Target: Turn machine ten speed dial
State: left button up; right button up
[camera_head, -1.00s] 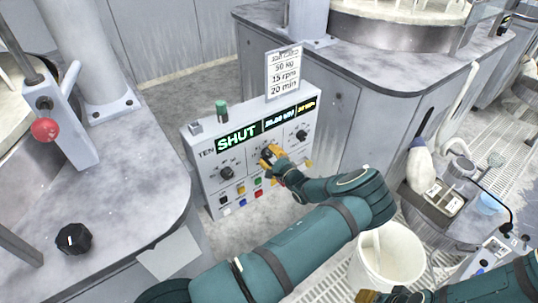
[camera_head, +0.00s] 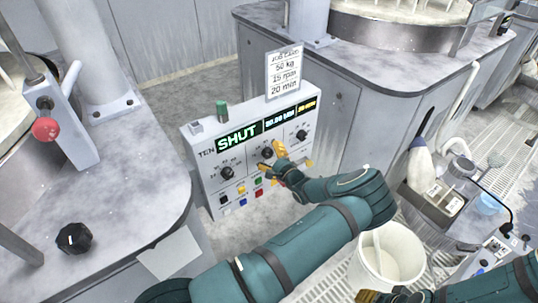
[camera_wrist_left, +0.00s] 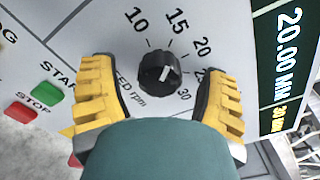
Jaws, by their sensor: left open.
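The speed dial (camera_head: 266,153) is the black middle knob on the panel of machine ten (camera_head: 205,182). In the left wrist view the dial (camera_wrist_left: 160,74) sits among marks from 10 to 30 labelled rpm. Its white pointer line is tilted to the upper right, near the 20–25 side. My left gripper (camera_head: 272,158) is open, its yellow fingers on either side of the dial. In the wrist view gaps show between the fingers and the knob. My right gripper (camera_head: 376,297) shows only as yellow tips at the bottom edge.
A card (camera_head: 284,72) above the panel reads 50 kg, 15 rpm, 20 min. The display (camera_head: 238,138) shows SHUT. Other black knobs flank the dial, with coloured buttons (camera_head: 242,189) below. A white bucket (camera_head: 390,255) stands at the lower right, below my left arm.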

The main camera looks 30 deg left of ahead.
pick_arm(q)
jog(key=v, duration=1.2)
